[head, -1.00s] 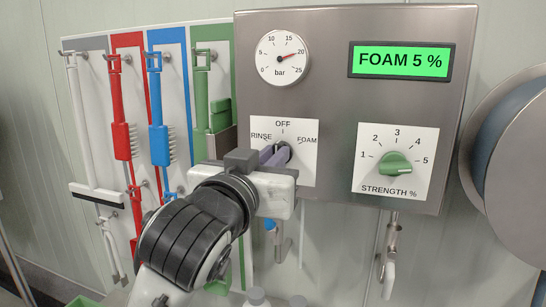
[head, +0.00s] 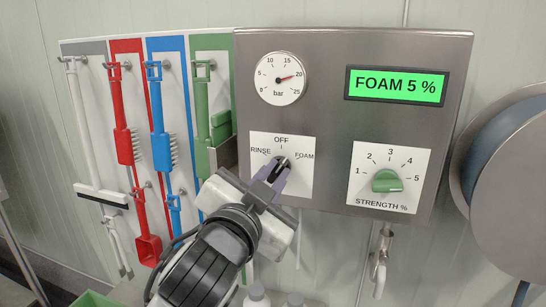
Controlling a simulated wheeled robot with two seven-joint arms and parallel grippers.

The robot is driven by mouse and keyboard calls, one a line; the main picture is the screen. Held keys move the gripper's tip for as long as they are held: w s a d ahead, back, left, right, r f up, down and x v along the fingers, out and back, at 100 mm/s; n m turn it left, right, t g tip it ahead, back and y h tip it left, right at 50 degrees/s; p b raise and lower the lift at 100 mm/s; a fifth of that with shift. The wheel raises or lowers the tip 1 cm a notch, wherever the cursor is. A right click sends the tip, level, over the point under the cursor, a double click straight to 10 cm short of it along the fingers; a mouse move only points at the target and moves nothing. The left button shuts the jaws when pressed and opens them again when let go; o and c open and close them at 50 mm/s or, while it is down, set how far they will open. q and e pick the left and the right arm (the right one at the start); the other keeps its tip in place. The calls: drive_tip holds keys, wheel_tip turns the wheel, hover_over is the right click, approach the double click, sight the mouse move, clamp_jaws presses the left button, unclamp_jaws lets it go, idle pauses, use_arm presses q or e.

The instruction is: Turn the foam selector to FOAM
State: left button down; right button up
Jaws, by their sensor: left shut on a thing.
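The foam selector knob (head: 284,161) sits on a white plate (head: 304,185) marked RINSE, OFF and FOAM, on the steel control panel (head: 330,110). My left gripper (head: 275,171) is at the knob, its fingers shut on it from the lower left. The fingers hide much of the knob, and its visible end points up and right, toward the FOAM mark. The display (head: 399,85) reads FOAM 5 %. My right gripper is not in view.
The green strength knob (head: 387,181) is to the right of the selector. A pressure gauge (head: 279,78) is above. Coloured brushes hang on a board (head: 181,90) at the left. A hose reel (head: 515,190) stands at the right, and a valve (head: 380,255) hangs below the panel.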

use_arm(q)
drive_tip(key=shift+r+m+p, duration=0.2)
drive_tip(key=shift+m+p, duration=0.25)
drive_tip(key=shift+m, duration=0.05)
drive_tip(key=m+p, duration=0.2)
drive_tip(key=m, duration=0.1)
drive_tip(key=shift+d+f+p, duration=0.1)
drive_tip(key=shift+f+p, duration=0.05)
drive_tip(key=shift+p, duration=0.2)
drive_tip(key=shift+f+m+p, duration=0.15)
drive_tip(key=shift+m+p, duration=0.4)
drive_tip(key=shift+m, duration=0.15)
drive_tip(key=c, duration=1.8)
unclamp_jaws()
drive_tip(key=shift+s, duration=0.1)
drive_tip(key=b+v, duration=0.1)
drive_tip(key=v, duration=0.9)
